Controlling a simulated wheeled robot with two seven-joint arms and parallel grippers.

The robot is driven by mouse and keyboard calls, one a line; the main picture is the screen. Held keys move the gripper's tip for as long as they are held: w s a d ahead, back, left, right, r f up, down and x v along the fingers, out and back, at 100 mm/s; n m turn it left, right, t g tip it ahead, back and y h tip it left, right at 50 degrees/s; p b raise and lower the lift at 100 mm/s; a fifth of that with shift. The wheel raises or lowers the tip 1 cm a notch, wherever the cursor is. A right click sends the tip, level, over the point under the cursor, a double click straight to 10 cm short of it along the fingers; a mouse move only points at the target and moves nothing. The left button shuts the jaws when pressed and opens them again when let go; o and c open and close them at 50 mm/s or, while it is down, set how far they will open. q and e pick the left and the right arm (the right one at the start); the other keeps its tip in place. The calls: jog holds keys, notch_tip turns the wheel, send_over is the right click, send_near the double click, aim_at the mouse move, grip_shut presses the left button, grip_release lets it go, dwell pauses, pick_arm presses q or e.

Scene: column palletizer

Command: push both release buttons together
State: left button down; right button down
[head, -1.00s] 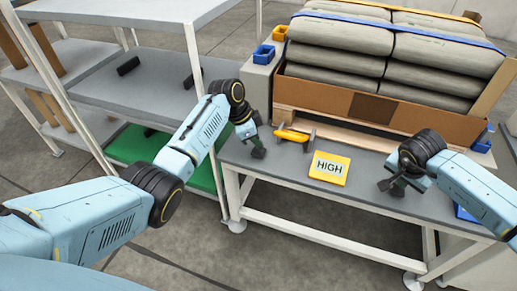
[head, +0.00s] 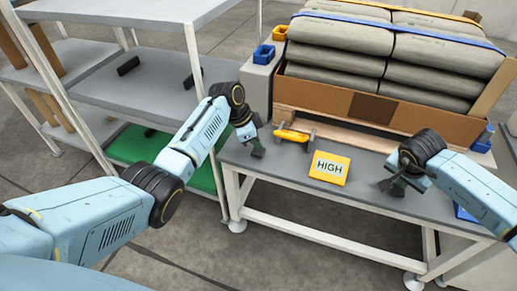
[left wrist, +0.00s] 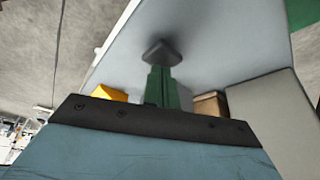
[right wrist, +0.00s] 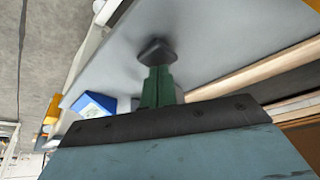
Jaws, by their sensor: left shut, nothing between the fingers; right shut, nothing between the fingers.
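I cannot make out either release button in any view; the grippers may cover them. My left gripper (head: 257,152) is shut and empty, pointing down at the left end of the grey table (head: 270,166). Its closed fingertips (left wrist: 160,52) show against a grey surface in the left wrist view. My right gripper (head: 388,186) is shut and empty, low over the right part of the table. Its closed fingertips (right wrist: 156,50) show against a grey surface in the right wrist view. Whether either tip touches anything I cannot tell.
A yellow sign reading HIGH (head: 329,168) and a yellow bar with grey ends (head: 292,135) sit between the grippers. Behind them, a brown carton (head: 330,95) of stacked sacks rests on a pallet. A white-framed shelf rack (head: 150,90) stands left.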

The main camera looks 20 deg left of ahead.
aim_at(257, 151)
pick_arm(q)
jog(key=shift+f, duration=0.3)
jog(key=shift+r, duration=0.3)
dwell(0.3)
jog(key=shift+f, duration=0.65)
pick_arm(e)
jog(key=shift+f, duration=0.65)
dwell(1.8)
